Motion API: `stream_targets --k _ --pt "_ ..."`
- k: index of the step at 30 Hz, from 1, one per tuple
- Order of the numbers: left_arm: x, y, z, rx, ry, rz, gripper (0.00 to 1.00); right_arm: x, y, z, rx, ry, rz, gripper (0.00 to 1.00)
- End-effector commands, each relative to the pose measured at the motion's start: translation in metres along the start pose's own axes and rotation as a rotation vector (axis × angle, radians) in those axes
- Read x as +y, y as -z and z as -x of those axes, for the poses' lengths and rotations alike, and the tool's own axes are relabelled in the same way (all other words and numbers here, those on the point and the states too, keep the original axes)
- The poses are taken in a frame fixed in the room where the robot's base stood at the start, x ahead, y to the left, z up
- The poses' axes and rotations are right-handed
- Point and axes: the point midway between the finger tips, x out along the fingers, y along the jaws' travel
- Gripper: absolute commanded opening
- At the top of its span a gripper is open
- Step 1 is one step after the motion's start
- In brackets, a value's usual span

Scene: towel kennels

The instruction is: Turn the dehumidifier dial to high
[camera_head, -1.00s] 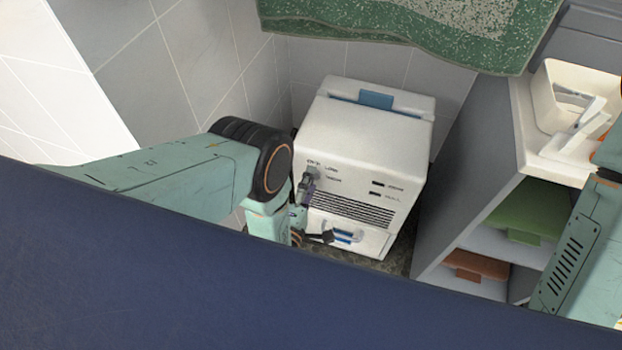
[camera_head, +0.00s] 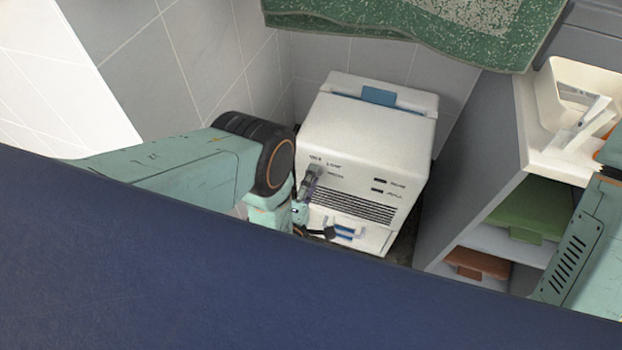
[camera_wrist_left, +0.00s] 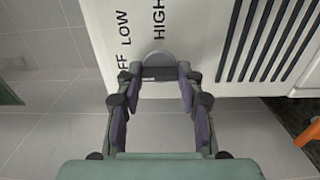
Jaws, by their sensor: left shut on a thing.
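The white dehumidifier (camera_head: 365,130) stands in the tiled corner, its front facing me. Its grey dial (camera_wrist_left: 159,58) is beside the printed labels OFF, LOW and HIGH in the left wrist view. My left gripper (camera_wrist_left: 160,74) is shut on the dial, one finger at each side of it. In the head view the left gripper (camera_head: 311,182) is at the upper left of the dehumidifier's front and hides part of the dial. I cannot tell which label the dial points to. My right arm shows at the right edge, but its gripper is out of view.
A grey shelf unit (camera_head: 474,165) stands right of the dehumidifier, with a green item (camera_head: 530,208) and a brown item (camera_head: 478,264) inside. A cream bin (camera_head: 575,80) is on top. A green towel (camera_head: 420,35) hangs above. A dark blue surface (camera_head: 200,270) blocks the lower view.

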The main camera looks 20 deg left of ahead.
Motion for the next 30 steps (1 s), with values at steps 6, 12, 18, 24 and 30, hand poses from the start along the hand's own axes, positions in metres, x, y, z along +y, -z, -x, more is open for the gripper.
stream_targets --k 6,12,18,24,30 --pt "0.0001 -0.0005 -0.0003 -0.001 0.000 -0.029 0.06 0.0000 -0.0001 0.0005 0.000 0.000 0.000 0.60" --pt "0.0003 -0.0006 -0.0003 -0.002 -0.001 -0.129 0.06 0.0000 0.0000 0.0019 0.000 0.000 0.000 0.60" --pt "0.0003 -0.0007 -0.0002 -0.002 0.000 -0.298 0.06 0.0000 0.0000 0.0039 0.000 0.000 0.000 0.60" --pt "0.0002 -0.0007 -0.0002 -0.002 0.000 -0.489 0.06 0.0000 0.0000 0.0053 0.000 0.000 0.000 0.60" --pt "0.0001 -0.0008 -0.0004 -0.002 0.000 -0.679 0.06 -0.0001 0.0000 0.0063 0.000 0.000 0.000 0.60"
